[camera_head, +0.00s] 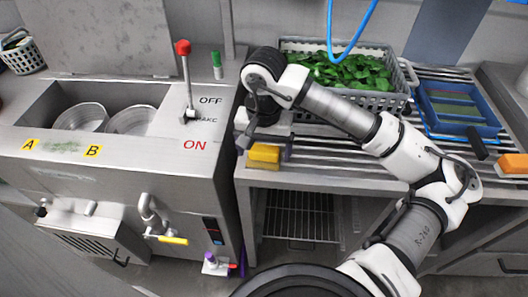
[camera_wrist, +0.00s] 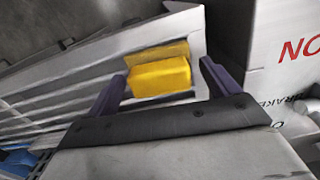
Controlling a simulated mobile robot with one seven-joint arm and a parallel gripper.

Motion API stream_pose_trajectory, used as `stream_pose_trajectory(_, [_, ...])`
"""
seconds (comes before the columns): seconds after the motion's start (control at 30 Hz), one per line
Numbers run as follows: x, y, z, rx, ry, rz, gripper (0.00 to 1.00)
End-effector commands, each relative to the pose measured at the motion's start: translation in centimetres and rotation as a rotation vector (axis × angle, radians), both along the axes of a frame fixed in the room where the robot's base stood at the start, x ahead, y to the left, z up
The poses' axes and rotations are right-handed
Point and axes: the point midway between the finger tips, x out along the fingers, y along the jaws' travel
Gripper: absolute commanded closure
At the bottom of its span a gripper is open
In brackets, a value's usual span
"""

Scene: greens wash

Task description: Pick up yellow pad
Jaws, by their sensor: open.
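The yellow pad (camera_head: 263,154) is a small yellow block at the left front corner of the slatted metal counter. It also shows in the wrist view (camera_wrist: 160,77), lying between and just beyond my two purple fingers. My gripper (camera_head: 266,146) is open, with one finger on each side of the pad. In the wrist view my gripper (camera_wrist: 160,82) has a clear gap between the right finger and the pad. The left finger is close to the pad's left end, and I cannot tell whether it touches.
A grey crate of green leaves (camera_head: 344,72) stands behind my arm. A blue tray (camera_head: 457,106) is at the right of the slatted counter (camera_head: 330,168). The washing machine (camera_head: 196,160) with a red-knobbed lever (camera_head: 184,50) stands close on the left. An orange block (camera_head: 513,164) lies far right.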

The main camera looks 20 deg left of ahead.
Motion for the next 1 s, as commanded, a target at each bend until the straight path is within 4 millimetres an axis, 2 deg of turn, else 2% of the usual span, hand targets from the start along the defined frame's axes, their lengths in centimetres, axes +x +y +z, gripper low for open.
stream_pose_trajectory(0.17, [0.0,0.0,-0.1,0.0,-0.001,0.0,0.13])
stream_pose_trajectory(0.2, [0.0,0.0,-0.1,0.0,-0.001,0.0,0.15])
stream_pose_trajectory(0.47, [0.0,0.0,0.0,0.0,-0.001,0.0,0.49])
stream_pose_trajectory(0.77, [0.0,0.0,0.2,-0.001,-0.001,0.001,0.51])
stream_pose_trajectory(0.87, [0.1,0.0,0.8,-0.001,-0.002,0.0,0.51])
stream_pose_trajectory(1.0, [0.1,0.0,2.5,-0.002,-0.006,0.001,0.51])
